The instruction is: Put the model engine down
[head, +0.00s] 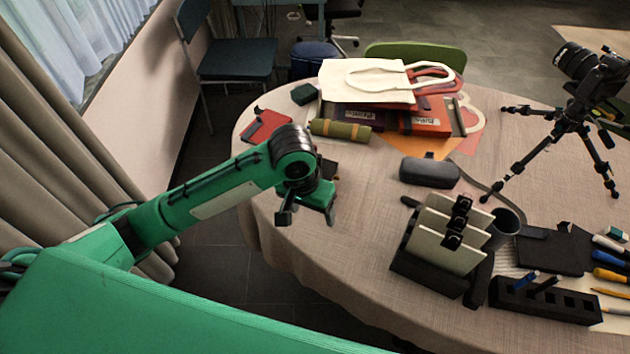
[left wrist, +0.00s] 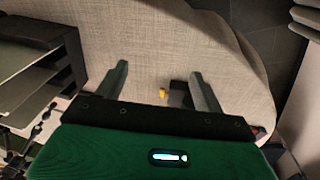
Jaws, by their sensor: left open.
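My left gripper (head: 308,208) is over the left edge of the round table in the head view. In the left wrist view its two fingers (left wrist: 159,71) stand wide apart, with bare cloth between their tips. A small dark block (left wrist: 179,96) with a yellow piece (left wrist: 163,93) at its side shows between the fingers, close to the right one and partly hidden by the gripper body. It may be the model engine; I cannot tell for sure, nor whether it touches the finger. In the head view my wrist hides most of that spot. My right gripper is not in view.
The table (head: 350,225) has clear cloth right of my gripper. Beyond lie a green roll (head: 340,131), a red item (head: 266,126) and a tote bag (head: 365,82). A glasses case (head: 430,172), an upright holder (head: 440,240) and a tripod (head: 565,125) stand to the right.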

